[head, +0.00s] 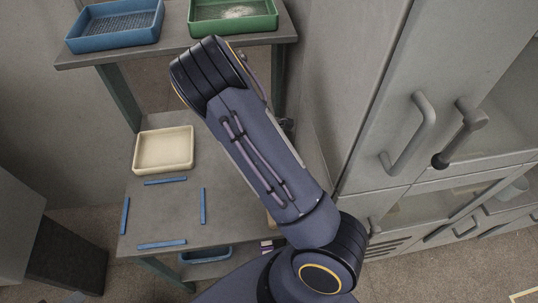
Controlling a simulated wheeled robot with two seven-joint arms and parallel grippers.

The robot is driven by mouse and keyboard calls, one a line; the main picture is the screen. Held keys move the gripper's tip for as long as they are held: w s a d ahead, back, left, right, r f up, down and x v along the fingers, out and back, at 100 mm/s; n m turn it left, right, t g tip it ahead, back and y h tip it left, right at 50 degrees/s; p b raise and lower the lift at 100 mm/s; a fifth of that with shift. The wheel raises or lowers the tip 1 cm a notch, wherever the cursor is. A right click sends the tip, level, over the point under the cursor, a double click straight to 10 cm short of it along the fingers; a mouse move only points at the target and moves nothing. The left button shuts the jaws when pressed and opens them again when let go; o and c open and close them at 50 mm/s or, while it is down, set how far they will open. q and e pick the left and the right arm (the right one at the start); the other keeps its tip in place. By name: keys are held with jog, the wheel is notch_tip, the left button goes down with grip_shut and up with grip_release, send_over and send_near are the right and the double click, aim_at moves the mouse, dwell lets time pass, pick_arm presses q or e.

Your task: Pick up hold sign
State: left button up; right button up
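I cannot make out a hold sign in the head view. One of my arms rises from the bottom right and crosses the middle of the picture, hiding part of the lower table behind it. Neither gripper can be made out. A small dark part shows at the arm's right edge, too little to identify.
A lower table (176,217) holds a cream tray (163,150) and several blue strips (203,206) around a bare area. A shelf above it holds a blue tray (115,27) and a green tray (234,26). Grey cabinets with handles (408,133) stand right.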

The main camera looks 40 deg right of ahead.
jog(key=shift+f, duration=0.25)
dwell(0.4)
jog(key=c, duration=1.1)
